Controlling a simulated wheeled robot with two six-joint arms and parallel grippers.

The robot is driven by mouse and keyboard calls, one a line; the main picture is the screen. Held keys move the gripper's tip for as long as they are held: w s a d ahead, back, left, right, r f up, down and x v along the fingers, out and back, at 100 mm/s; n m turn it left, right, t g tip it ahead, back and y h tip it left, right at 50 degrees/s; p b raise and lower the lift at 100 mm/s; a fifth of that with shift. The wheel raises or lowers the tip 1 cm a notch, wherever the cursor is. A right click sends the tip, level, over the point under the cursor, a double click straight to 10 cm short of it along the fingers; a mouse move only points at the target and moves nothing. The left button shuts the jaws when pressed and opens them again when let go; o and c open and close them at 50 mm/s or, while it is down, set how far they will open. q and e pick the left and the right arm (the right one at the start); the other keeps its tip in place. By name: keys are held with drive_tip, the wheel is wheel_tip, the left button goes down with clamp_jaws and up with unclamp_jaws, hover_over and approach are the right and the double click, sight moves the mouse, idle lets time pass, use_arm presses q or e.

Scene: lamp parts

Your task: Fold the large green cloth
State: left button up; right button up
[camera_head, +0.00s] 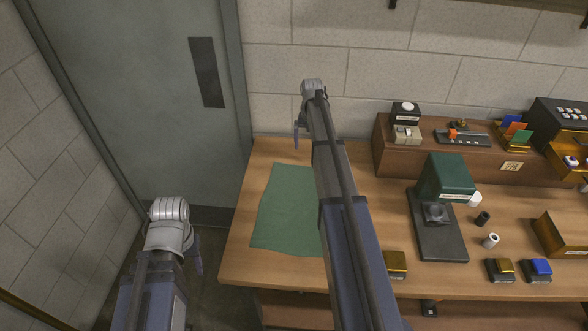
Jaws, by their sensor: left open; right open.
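The large green cloth (285,212) lies flat on the left part of the wooden table in the head view. My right arm covers its right side, so that edge is hidden. My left gripper (197,260) is open, low at the left, beside the table's left edge and apart from the cloth. My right gripper (297,134) is open and appears beyond the cloth's far edge, near the back wall. Only part of each gripper's fingers shows. I see nothing held in either gripper.
A green-topped press (445,180) stands right of my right arm. Small parts, including a white cylinder (491,240) and a blue-topped block (538,267), lie at the right. A wooden shelf (390,158) runs along the back. The table (240,262) has a bare strip around the cloth's left.

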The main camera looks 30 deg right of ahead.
sight(308, 169)
drive_tip(key=shift+a, duration=0.1)
wheel_tip(308, 169, down, 10)
drive_tip(key=b, duration=1)
drive_tip(key=shift+s, duration=0.1)
drive_tip(key=shift+r, duration=0.1)
drive_tip(key=shift+c, duration=1.1)
